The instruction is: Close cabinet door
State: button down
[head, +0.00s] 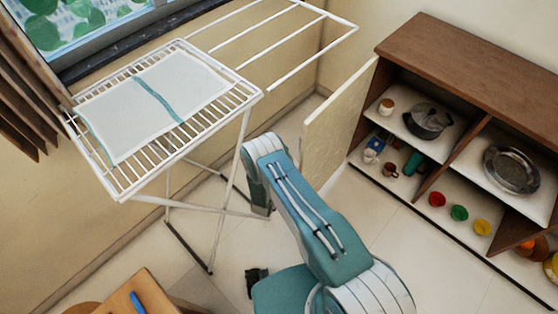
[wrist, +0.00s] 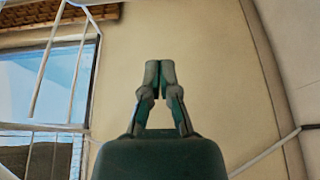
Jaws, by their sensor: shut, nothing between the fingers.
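The brown wooden cabinet (head: 480,52) stands along the right wall in the head view. Its pale door (head: 338,122) stands wide open at the cabinet's left end, swung out from the front. My teal arm reaches up the middle, and its upper end is left of the door with a visible gap. My gripper shows in the wrist view (wrist: 160,66) with its fingertips together and nothing held. It faces a plain beige wall. In the head view the fingertips cannot be made out. The door is not clearly seen in the wrist view.
A white drying rack (head: 190,152) with a pale cloth (head: 130,112) stands left of my arm, its legs close by. The cabinet shelves hold a pot (head: 428,120), a metal dish (head: 511,170) and small coloured items. Tiled floor before the cabinet is clear.

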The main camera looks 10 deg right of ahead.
aim_at(326, 138)
jog(key=k+l, duration=0.1)
jog(key=k, duration=0.15)
jog(key=k+l, duration=0.15)
jog(key=l, duration=0.2)
jog(key=k+l, duration=0.1)
jog(key=l, duration=0.25)
jog(key=k+l, duration=0.15)
jog(key=l, duration=0.2)
